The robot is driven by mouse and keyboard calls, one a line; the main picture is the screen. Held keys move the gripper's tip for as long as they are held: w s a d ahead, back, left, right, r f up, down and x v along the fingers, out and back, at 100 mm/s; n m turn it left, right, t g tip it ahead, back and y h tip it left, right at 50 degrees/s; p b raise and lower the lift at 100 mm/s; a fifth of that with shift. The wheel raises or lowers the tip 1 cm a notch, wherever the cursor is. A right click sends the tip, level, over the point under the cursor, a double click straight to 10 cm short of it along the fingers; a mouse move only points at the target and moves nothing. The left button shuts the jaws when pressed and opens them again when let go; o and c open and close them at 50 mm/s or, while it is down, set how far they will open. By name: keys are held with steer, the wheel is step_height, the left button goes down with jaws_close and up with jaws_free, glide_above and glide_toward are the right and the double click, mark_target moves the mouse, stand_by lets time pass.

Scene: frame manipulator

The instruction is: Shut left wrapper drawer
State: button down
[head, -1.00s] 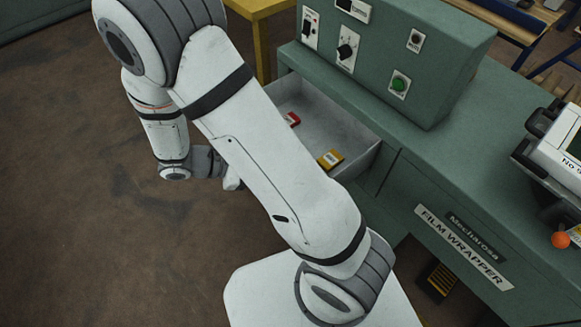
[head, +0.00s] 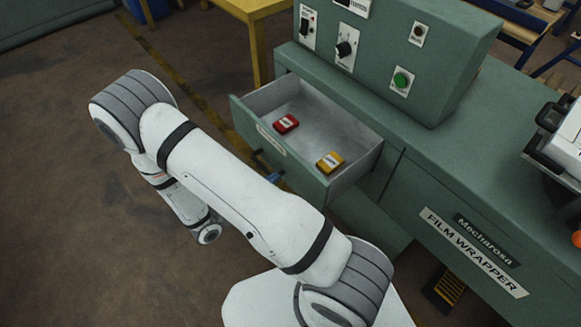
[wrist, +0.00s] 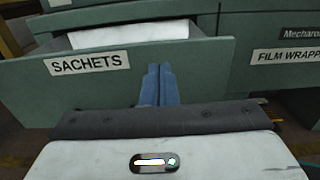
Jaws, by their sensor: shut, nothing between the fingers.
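The left wrapper drawer (head: 352,174) is pulled out from the green film wrapper cabinet, with a red sachet box (head: 286,123) and a yellow one (head: 330,162) inside. In the wrist view its green front (wrist: 205,72) carries a "SACHETS" label (wrist: 90,62). My gripper (wrist: 158,72) is shut and empty, with its blue fingers pointing at the drawer front just right of the label. I cannot tell whether the fingertips touch it.
The green control box (head: 390,60) with knobs and a green button stands on the cabinet top. The "FILM WRAPPER" panel (head: 470,250) is to the right of the drawer. A yellow table (head: 250,8) stands behind. Brown floor at left is clear.

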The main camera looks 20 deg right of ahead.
mark_target(298, 162)
steer(key=x, duration=0.6)
steer(key=shift+d, duration=0.3)
